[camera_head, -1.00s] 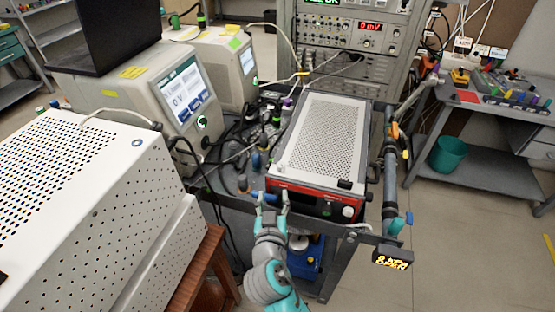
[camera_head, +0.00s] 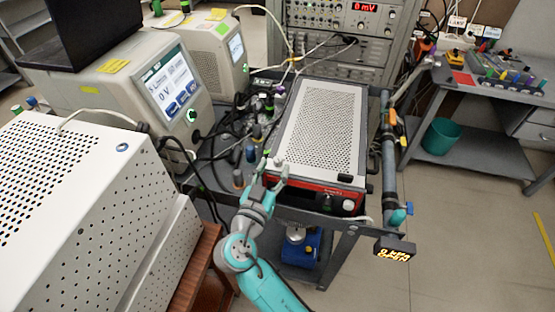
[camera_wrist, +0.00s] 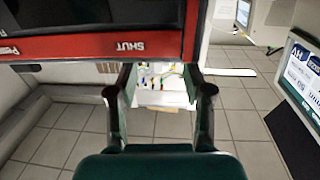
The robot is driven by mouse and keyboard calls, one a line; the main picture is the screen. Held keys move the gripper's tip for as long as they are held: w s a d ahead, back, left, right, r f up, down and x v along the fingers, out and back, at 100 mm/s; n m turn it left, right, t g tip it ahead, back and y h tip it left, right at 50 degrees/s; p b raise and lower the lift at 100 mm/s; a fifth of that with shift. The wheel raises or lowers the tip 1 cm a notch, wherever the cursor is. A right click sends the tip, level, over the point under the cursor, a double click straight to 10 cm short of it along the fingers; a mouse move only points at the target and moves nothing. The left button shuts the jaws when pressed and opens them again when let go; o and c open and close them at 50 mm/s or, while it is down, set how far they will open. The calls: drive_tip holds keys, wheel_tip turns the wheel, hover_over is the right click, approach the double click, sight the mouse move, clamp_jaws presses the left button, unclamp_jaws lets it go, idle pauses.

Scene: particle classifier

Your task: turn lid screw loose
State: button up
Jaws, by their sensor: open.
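The instrument has a perforated light-grey lid (camera_head: 322,125) and a red front edge (camera_head: 315,188), and sits on the cart in the head view. A small pale knob (camera_head: 278,160) shows at the lid's near left corner; I cannot tell surely whether it is the lid screw. My gripper (camera_head: 275,166) is open at that corner, with its fingers around or just in front of the knob. In the wrist view my gripper (camera_wrist: 160,88) is open with nothing between its fingers. No screw shows in that view.
A white perforated cabinet (camera_head: 75,190) stands close on the left, and a touchscreen unit (camera_head: 165,90) behind it. Cables and small bottles crowd the cart left of the instrument. A vertical pipe (camera_head: 389,150) stands to its right.

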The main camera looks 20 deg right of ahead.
sight(276, 164)
drive_tip(key=shift+x, duration=1.85)
clamp_jaws()
